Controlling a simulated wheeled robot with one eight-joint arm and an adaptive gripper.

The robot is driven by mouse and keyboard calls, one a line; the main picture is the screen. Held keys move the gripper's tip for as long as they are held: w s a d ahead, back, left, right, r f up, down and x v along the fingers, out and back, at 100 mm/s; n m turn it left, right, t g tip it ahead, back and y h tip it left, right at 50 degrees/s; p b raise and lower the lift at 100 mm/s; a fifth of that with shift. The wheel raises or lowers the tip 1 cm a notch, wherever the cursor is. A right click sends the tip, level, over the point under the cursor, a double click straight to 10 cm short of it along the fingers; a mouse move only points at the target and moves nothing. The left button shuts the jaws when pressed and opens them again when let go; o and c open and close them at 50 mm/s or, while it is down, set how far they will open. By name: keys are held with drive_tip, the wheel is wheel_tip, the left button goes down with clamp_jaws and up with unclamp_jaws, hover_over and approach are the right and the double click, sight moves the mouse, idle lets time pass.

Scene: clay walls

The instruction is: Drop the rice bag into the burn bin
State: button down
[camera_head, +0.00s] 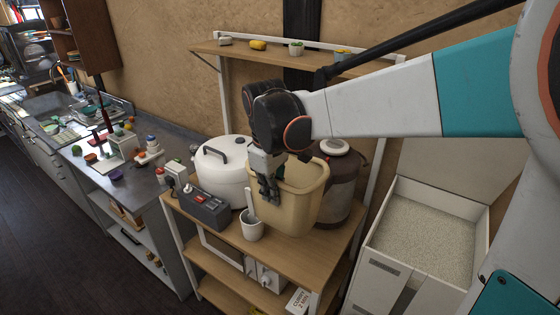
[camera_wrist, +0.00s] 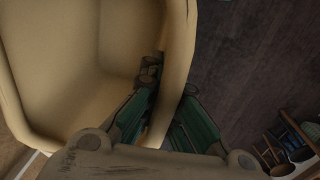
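I see no rice bag in either view, and no label tells me which container is the burn bin. A beige open bin (camera_head: 301,205) stands upright on the wooden shelf top, and its open mouth also fills the left of the wrist view (camera_wrist: 55,65). My gripper (camera_head: 268,192) points down at the bin's left rim. In the wrist view my gripper (camera_wrist: 170,85) straddles this rim, one finger inside and one outside, both close against the wall. The bin looks empty where its inside shows; its far bottom is partly out of view.
A white rice cooker (camera_head: 222,173), a dark power box (camera_head: 204,209) and a white cup (camera_head: 252,229) crowd the bin's left. A brown jar (camera_head: 343,180) stands behind right. A white box of pale grains (camera_head: 378,275) stands open at right. Dark floor lies left.

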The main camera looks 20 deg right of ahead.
wheel_tip(320, 180, down, 16)
drive_tip(key=b, duration=0.4)
drive_tip(key=shift+f, duration=0.1)
drive_tip(key=c, duration=1.8)
unclamp_jaws()
